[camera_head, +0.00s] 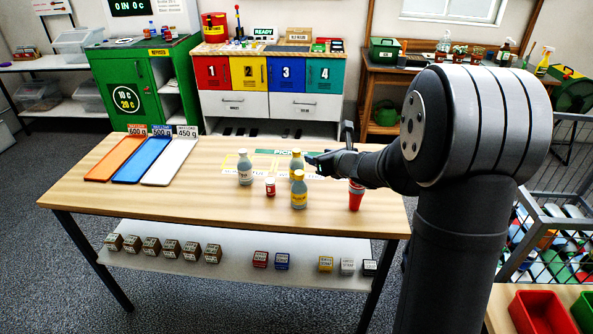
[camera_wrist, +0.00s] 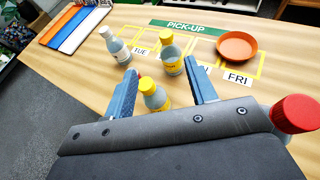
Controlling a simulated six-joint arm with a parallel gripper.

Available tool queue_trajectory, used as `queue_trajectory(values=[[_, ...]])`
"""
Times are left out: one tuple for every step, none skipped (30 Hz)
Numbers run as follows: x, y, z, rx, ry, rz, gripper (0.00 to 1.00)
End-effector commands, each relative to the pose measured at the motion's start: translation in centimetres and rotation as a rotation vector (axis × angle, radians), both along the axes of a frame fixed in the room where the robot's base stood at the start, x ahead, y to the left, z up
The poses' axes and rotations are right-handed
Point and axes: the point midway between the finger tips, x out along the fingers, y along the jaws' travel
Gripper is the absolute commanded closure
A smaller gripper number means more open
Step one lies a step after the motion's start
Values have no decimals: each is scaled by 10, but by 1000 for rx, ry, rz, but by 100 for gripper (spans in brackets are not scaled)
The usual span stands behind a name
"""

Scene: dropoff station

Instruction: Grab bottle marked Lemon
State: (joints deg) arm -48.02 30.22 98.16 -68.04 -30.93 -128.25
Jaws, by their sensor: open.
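Two yellow-capped bottles stand upright on the table. The near one (camera_head: 299,191) has a yellow label; in the wrist view this bottle (camera_wrist: 155,97) shows between my fingers, nearer the camera than their tips. The far one (camera_head: 296,161) is partly hidden behind it in the head view; in the wrist view this bottle (camera_wrist: 171,60) stands beyond the fingertips and shows a yellow label. I cannot read the word Lemon on either. My gripper (camera_wrist: 160,70) is open and empty; in the head view my gripper (camera_head: 313,160) is beside the far bottle.
A white-capped bottle (camera_head: 245,170) stands left, a small red-capped jar (camera_head: 270,188) beside the near bottle. A red container (camera_head: 356,197) stands right, near my arm. An orange bowl (camera_wrist: 237,46) lies beyond my right finger. Coloured trays (camera_head: 141,160) lie left.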

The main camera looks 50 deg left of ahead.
Motion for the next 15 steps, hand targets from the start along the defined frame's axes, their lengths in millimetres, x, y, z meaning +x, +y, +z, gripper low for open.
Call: queue_trajectory(values=[[0, 0, -11, -3, 5, -1, 48], [0, 0, -14, -3, 3, -1, 48], [0, 0, -17, -2, 3, -2, 48], [1, 1, -19, -3, 2, -2, 48], [1, 3, -21, -2, 2, -2, 48], [2, 6, -22, -2, 3, -2, 48], [2, 9, -24, -1, 2, -2, 48], [3, 13, -25, -1, 2, -2, 48], [4, 19, -28, -2, 3, 0, 48], [4, 24, -30, -1, 1, 1, 48], [6, 29, -32, -1, 1, 1, 48], [7, 36, -35, -2, 2, -1, 48], [9, 42, -37, -1, 2, -2, 48], [10, 47, -40, -2, 3, -2, 48], [11, 54, -42, -1, 2, -1, 48]])
